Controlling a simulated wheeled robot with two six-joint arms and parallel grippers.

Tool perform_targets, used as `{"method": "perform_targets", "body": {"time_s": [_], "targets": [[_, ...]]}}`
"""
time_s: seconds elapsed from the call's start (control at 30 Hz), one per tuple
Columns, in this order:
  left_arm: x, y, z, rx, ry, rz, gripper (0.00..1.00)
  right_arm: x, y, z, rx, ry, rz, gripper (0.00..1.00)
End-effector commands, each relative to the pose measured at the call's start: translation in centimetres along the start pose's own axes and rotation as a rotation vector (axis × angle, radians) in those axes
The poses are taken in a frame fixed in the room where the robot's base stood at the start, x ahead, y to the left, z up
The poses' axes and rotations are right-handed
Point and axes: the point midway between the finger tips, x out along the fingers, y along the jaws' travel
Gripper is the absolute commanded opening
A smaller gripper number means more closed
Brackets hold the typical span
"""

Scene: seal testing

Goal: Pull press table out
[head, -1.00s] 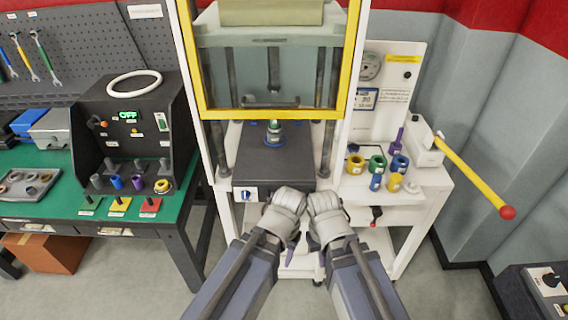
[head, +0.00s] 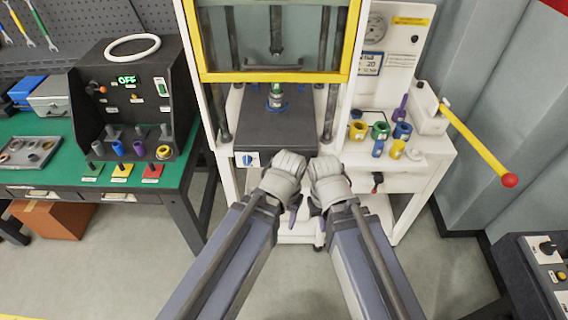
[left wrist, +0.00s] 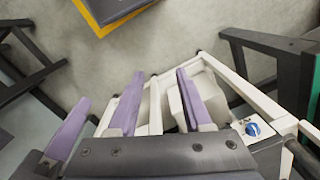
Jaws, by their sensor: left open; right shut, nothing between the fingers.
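The press table (head: 272,138) is a dark grey slab between the white posts of the press. A small green-and-metal piece on a blue base (head: 277,98) stands on it. A white plate with a blue knob (head: 249,159) is on its front face; it also shows in the left wrist view (left wrist: 252,128). My left gripper (head: 293,207) is open just in front of the table's front edge, its purple fingers pointing down. My right gripper (head: 316,208) is shut and empty close beside it. The wrists hide part of the front edge; I cannot tell whether either touches it.
A yellow-framed guard (head: 275,77) hangs above the table's rear. At right, a white side shelf (head: 400,165) holds several coloured rings, with a yellow lever (head: 475,142) jutting out. A green bench (head: 60,125) stands at left. The floor in front is clear.

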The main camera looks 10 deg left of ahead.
Motion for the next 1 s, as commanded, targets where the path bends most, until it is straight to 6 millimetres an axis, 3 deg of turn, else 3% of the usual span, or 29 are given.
{"method": "perform_targets", "body": {"time_s": [0.03,0.2,0.53,0.77,1.0], "targets": [[1.5,0.2,-0.6,-0.019,0.015,0.033,0.50,1.5,-0.1,-0.1,0.000,0.000,0.000,0.00],[4.7,1.5,-3.2,-0.113,0.099,0.203,0.50,5.1,-0.5,-0.3,0.000,0.000,0.000,0.00],[8.1,2.4,-9.1,-0.345,0.283,0.548,0.50,11.6,-1.1,-0.7,0.000,0.000,0.000,0.00],[8.9,1.0,-13.2,-0.531,0.416,0.782,0.50,16.1,-1.5,-0.9,0.000,0.000,0.000,0.00],[9.1,-2.6,-16.9,-0.743,0.554,1.022,0.50,20.8,-2.0,-1.2,0.000,0.000,0.000,0.00]]}}
